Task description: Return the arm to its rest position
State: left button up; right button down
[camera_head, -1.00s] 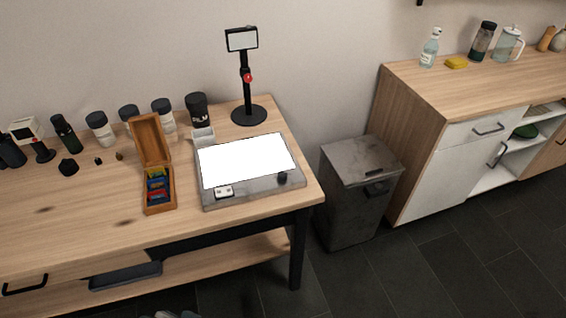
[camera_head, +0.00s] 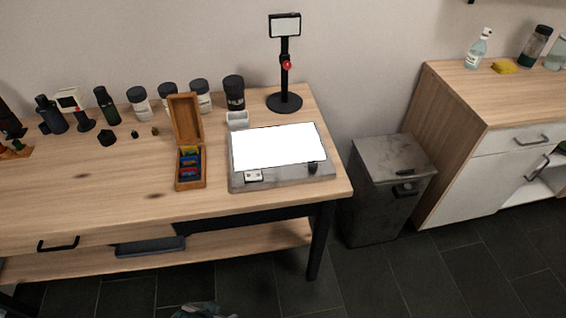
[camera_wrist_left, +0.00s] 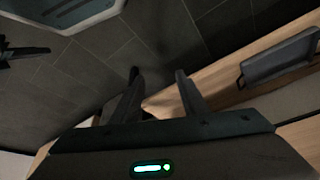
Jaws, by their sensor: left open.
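My left gripper (camera_wrist_left: 160,88) shows in the left wrist view with its two dark fingers apart and nothing between them. It hangs over dark floor tiles, with the wooden lower shelf (camera_wrist_left: 215,88) of the table to its right. No gripper shows clearly in the head view. A dark shape at the left edge of the wrist view cannot be made out. My right gripper is not seen.
The wooden table (camera_head: 110,215) holds a scale-like device with a white top (camera_head: 280,148), an open wooden box (camera_head: 190,175), several jars and a phone stand (camera_head: 285,75). A grey bin (camera_head: 390,190) stands between table and cabinet (camera_head: 450,150).

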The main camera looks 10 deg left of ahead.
pick_arm(q)
jog(key=s+d+f+t, duration=0.1)
jog(key=s+f, duration=0.1)
jog(key=f, duration=1)
jog(key=s+d+f+t+h, duration=0.1)
jog(key=s+d+f, duration=0.1)
jog(key=f, duration=1.1)
jog(key=shift+s+m, duration=0.3)
jog(key=shift+s, duration=0.15)
